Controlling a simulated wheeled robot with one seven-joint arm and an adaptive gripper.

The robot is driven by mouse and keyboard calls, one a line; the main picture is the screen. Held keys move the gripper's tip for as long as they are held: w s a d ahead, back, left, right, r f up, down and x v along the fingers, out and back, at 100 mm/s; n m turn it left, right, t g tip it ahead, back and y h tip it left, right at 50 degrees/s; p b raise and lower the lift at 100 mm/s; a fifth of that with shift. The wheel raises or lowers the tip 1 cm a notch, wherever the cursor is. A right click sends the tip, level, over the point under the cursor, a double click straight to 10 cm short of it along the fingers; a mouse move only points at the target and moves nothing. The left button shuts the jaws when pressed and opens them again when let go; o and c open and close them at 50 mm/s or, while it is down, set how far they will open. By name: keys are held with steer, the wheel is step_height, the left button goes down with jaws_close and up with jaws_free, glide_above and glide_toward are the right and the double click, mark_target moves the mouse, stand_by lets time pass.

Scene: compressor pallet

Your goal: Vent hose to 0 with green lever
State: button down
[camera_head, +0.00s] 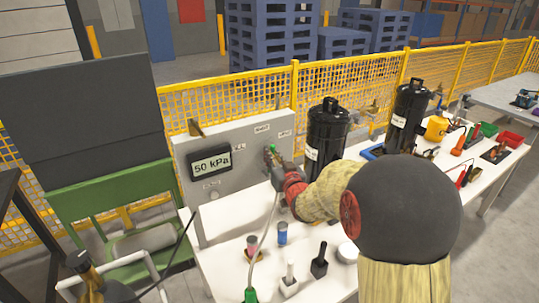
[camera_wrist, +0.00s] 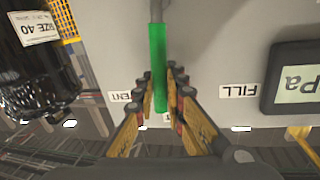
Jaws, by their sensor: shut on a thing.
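The grey panel (camera_head: 222,198) stands on the white bench, and its display (camera_head: 210,163) reads 50 kPa. The green lever (camera_wrist: 157,65) shows large in the wrist view, its free end between my fingers. In the head view only a bit of the lever (camera_head: 271,149) shows. My gripper (camera_wrist: 160,92) is shut on the lever; it also shows at the panel in the head view (camera_head: 275,160). In the upside-down wrist view, the lever lies between a FILL label (camera_wrist: 240,91) and a partly hidden label ending in ENT (camera_wrist: 121,95). A pale hose (camera_head: 261,240) hangs below my gripper.
A black compressor (camera_head: 326,138) stands right of the panel, close to my arm, with another (camera_head: 407,115) beyond it. A yellow mesh fence (camera_head: 345,83) runs behind.

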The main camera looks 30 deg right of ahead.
steer(key=d+m+p, duration=0.1)
steer(key=m+p, duration=0.1)
steer(key=d+f+m+p, duration=0.1)
steer(key=d+m+p, duration=0.1)
steer(key=d+f+m+g+y+p, duration=0.1)
steer(key=d+m+p, duration=0.1)
steer(key=p, duration=0.1)
steer(key=shift+w, duration=0.1)
steer(key=shift+d+f+m+p, duration=0.45)
steer(key=shift+f+m+p, duration=0.15)
steer(key=shift+m, duration=0.3)
steer(key=c, duration=1.8)
jaws_free()
steer(key=shift+c, duration=0.2)
